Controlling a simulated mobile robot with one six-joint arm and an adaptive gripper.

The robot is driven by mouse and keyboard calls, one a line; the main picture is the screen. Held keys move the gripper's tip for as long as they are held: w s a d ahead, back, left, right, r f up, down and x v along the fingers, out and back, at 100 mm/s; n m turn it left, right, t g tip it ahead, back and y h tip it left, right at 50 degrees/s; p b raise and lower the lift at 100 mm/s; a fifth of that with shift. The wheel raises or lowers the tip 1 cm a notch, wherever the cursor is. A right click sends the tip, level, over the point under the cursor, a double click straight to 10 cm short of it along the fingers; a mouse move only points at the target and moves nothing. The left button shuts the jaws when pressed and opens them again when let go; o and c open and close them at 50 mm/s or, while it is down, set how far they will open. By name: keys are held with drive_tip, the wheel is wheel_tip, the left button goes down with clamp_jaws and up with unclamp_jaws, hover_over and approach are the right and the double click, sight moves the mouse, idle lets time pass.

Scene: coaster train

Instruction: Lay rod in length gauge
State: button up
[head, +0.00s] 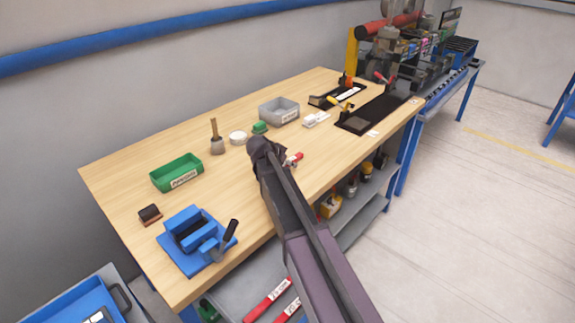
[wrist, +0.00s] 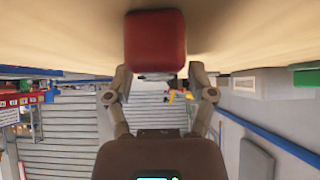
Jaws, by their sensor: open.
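In the wrist view my gripper (wrist: 160,74) is open, with one finger on each side. A red block-like part (wrist: 156,38) shows close in front of the fingertips, against the wooden surface; I cannot tell whether they touch it. In the head view a small red part (head: 295,158) shows beside the end of my arm, over the middle of the bench. My arm hides the tabletop there, and the fingers cannot be made out. I cannot pick out the rod or the length gauge for certain. Two black plates with clamps (head: 372,112) (head: 330,99) lie at the bench's right end.
The wooden bench (head: 120,180) carries a green bin (head: 176,173), grey bin (head: 278,110), brush (head: 217,143), white round item (head: 238,138), brown block (head: 149,215) and blue fixture (head: 195,240) with a black lever.

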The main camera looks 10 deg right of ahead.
sight(295, 157)
clamp_jaws()
drive_tip(key=shift+r, duration=0.2)
idle(0.3)
wheel_tip(295, 157, up, 4)
drive_tip(key=p, duration=0.4)
drive_tip(key=shift+f, duration=0.2)
drive_tip(key=s, duration=1)
drive_tip(key=s+r+p, duration=0.1)
drive_tip(key=s, duration=0.5)
drive_tip(key=shift+d, duration=0.35)
drive_tip(key=shift+s+a+r+p, duration=0.1)
drive_tip(key=shift+s+r+p, duration=0.15)
drive_tip(key=shift+s, duration=0.5)
drive_tip(key=shift+s+a+r+p, duration=0.15)
drive_tip(key=shift+s+r+p, duration=0.05)
drive_tip(key=shift+s, duration=0.5)
drive_tip(key=shift+s+a+r+p, duration=0.1)
drive_tip(key=shift+s+r+p, duration=0.15)
drive_tip(key=shift+s, duration=0.5)
